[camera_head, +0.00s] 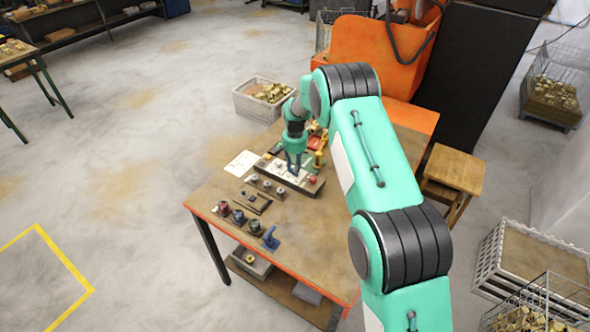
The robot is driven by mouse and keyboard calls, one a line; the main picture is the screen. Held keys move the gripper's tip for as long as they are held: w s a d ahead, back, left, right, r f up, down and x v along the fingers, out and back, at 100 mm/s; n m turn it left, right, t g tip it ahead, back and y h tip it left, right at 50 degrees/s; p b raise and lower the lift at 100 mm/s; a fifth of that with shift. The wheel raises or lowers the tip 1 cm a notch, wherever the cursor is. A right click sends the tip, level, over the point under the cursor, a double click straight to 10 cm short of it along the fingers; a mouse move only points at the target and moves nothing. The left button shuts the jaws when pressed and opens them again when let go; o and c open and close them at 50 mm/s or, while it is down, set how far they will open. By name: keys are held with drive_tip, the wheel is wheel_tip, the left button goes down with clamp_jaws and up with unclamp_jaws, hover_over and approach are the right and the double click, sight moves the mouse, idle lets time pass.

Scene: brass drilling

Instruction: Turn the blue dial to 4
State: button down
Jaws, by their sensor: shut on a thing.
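A long control panel with a pale top (272,170) lies on the workbench, with small knobs along it and a red button (312,179) at its right end. My gripper (292,172) points down at the middle of this panel and is shut on a small control there. The fingers cover this control, so its colour and any numbers around it cannot be read. Near the bench's left front edge stand a dark red knob (223,208), a dark blue knob (238,216) and a black knob (254,226). A blue lever (270,239) stands beside them.
The workbench (318,240) has bare room at its front right. A paper sheet (242,163) lies at its left edge. A yellow-topped part (320,157) stands close right of my gripper. A crate of brass parts (262,98) and an orange machine (375,60) stand behind.

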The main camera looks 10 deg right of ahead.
drive_tip(key=shift+w+d+r+m, duration=0.1)
drive_tip(key=shift+w+r+m, duration=0.15)
drive_tip(key=shift+m, duration=0.55)
drive_tip(key=shift+w+r+m, duration=0.2)
drive_tip(key=shift+w+m, duration=0.05)
drive_tip(key=shift+m, duration=0.55)
drive_tip(key=shift+d, duration=0.1)
drive_tip(key=c, duration=1.4)
unclamp_jaws()
drive_tip(key=shift+c, duration=0.2)
drive_tip(key=shift+s+f, duration=0.2)
drive_tip(key=shift+f, duration=0.1)
drive_tip(key=shift+s+r, duration=0.1)
drive_tip(key=shift+r, duration=0.05)
wheel_tip(320, 180, up, 12)
